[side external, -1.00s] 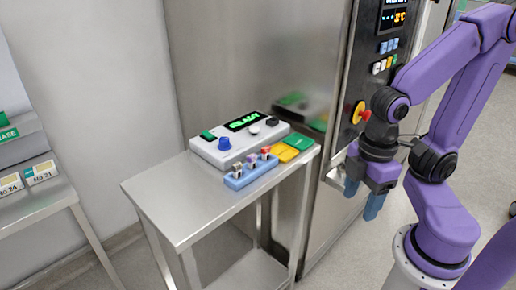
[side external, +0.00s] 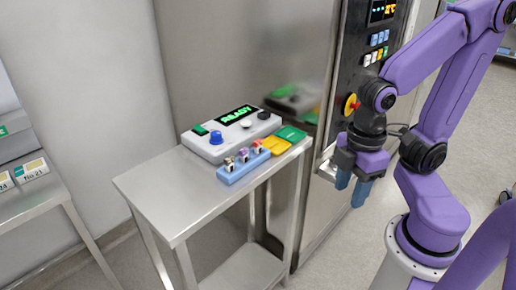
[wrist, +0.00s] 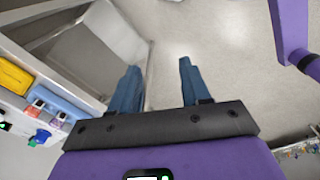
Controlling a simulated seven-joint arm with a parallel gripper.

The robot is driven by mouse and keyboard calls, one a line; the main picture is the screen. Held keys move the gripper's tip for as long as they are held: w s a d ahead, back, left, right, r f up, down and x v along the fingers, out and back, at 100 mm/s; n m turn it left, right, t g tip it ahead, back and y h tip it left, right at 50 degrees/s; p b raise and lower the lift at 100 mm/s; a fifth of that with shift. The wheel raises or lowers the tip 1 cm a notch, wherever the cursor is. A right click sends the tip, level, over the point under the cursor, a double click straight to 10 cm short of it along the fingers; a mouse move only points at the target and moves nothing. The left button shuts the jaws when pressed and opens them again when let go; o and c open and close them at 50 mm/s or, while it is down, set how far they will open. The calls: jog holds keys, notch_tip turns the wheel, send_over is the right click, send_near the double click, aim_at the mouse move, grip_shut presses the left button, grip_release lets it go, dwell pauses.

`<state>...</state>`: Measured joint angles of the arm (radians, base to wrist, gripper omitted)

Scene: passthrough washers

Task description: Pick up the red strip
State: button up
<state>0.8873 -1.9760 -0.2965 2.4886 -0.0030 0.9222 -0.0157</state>
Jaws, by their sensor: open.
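The red strip (side external: 258,147) appears to be the small red-topped piece at the right end of a blue rack (side external: 237,176). Two other small pieces stand upright beside it in the rack. My gripper (side external: 352,188) is open and empty, pointing down in the air to the right of the small steel table. It is well apart from the rack. In the wrist view my two blue fingers (wrist: 160,75) are spread over bare floor. The blue rack (wrist: 66,106) shows there at the left edge, with a reddish piece (wrist: 34,107) in it.
On the steel table (side external: 165,200), a white control box (side external: 215,152) stands behind the rack. A yellow pad (side external: 275,146) and a green pad (side external: 291,133) lie right of it. A steel cabinet with a red and yellow knob (side external: 351,104) stands behind my gripper. The table's left part is clear.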

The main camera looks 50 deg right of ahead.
jog(key=w+a+r+n+h, duration=0.1)
jog(key=w+a+r+n, duration=0.15)
jog(key=w, duration=0.55)
jog(key=w+a+r+n+h, duration=0.1)
jog(key=w+r, duration=0.2)
jog(key=w, duration=0.6)
notch_tip(320, 180, up, 4)
jog(key=n+h, duration=0.2)
jog(key=h, duration=0.1)
send_over(258, 141)
jog(key=a, duration=0.6)
jog(key=x, duration=1.7)
jog(key=shift+s+a+f, duration=0.1)
jog(key=shift+a, duration=0.1)
grip_shut()
